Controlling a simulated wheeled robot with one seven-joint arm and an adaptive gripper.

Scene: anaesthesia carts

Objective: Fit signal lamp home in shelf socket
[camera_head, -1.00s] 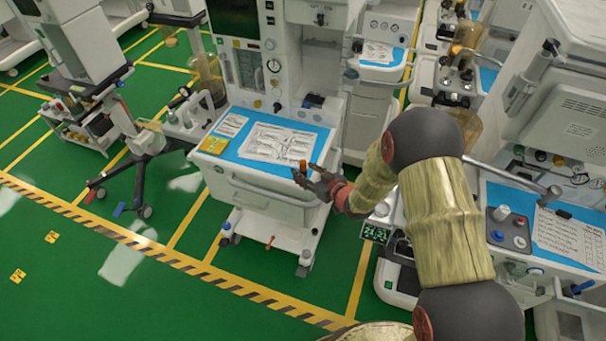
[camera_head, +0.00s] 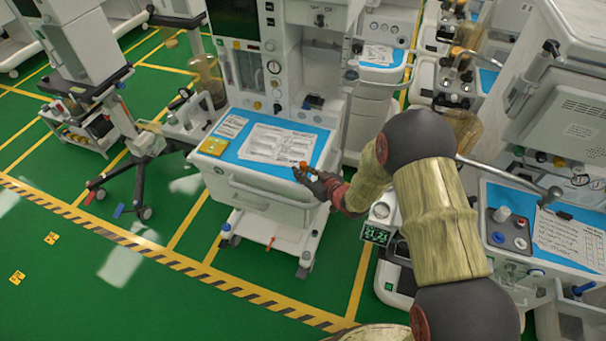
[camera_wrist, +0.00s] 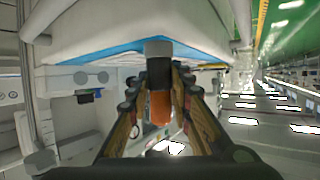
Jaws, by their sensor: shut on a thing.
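The signal lamp has an orange lens and a dark and grey body. In the head view, its orange lens (camera_head: 303,165) shows at the front right corner of the cart's blue-topped shelf (camera_head: 233,151). My gripper (camera_head: 307,176) is there too. In the wrist view, which is upside down, my gripper (camera_wrist: 158,92) is shut with a finger on each side of the lamp (camera_wrist: 159,108). The lamp's grey end (camera_wrist: 158,47) points towards the shelf and overlaps its blue edge in the picture. I cannot tell whether it touches. No socket can be made out.
A printed sheet (camera_head: 277,143) and a yellow pad (camera_head: 213,145) lie on the shelf. A small dark box (camera_head: 313,102) is at its back right. Another cart (camera_head: 545,225) with a knob panel stands at the right. Green floor (camera_head: 130,270) is open at the front left.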

